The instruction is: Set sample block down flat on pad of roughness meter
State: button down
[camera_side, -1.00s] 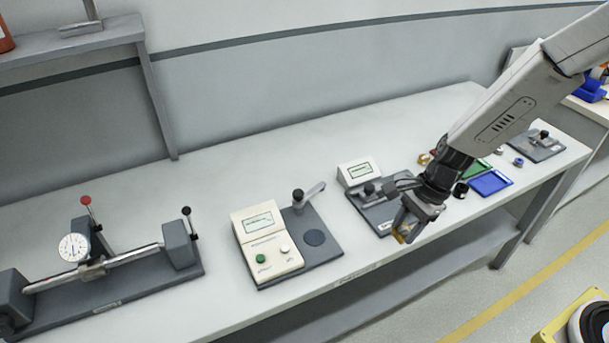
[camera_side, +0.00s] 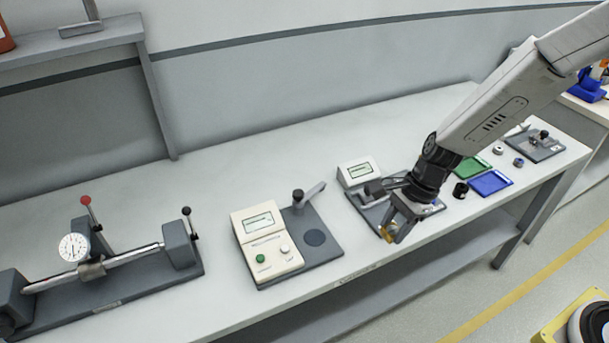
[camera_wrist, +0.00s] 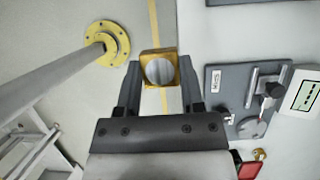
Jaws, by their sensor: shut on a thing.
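My gripper (camera_side: 397,228) is shut on the sample block (camera_side: 387,233), a brass-coloured block, held near the front edge of the bench. In the wrist view the block (camera_wrist: 145,60) sits between the two fingers and shows a round silvery face. Two instruments with displays stand on the bench, and I cannot tell from their labels which is the roughness meter.
A fixture with a dial gauge and a bar (camera_side: 95,265) stands at the left. A green tray (camera_side: 472,166), a blue tray (camera_side: 490,182) and a black cylinder (camera_side: 460,189) are to the right of my arm. The bench between the dial fixture and left instrument is clear.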

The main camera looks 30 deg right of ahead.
jog(key=w+a+r, duration=0.1)
jog(key=a, duration=0.4)
send_over(312, 238)
jog(key=d, duration=0.1)
jog(key=f, duration=0.9)
jog(key=shift+s+d, duration=0.15)
jog(key=shift+s, duration=0.15)
jog(key=shift+f, duration=0.1)
jog(key=shift+w+f, duration=0.25)
jog(key=shift+f, duration=1.55)
jog(key=shift+f, duration=0.15)
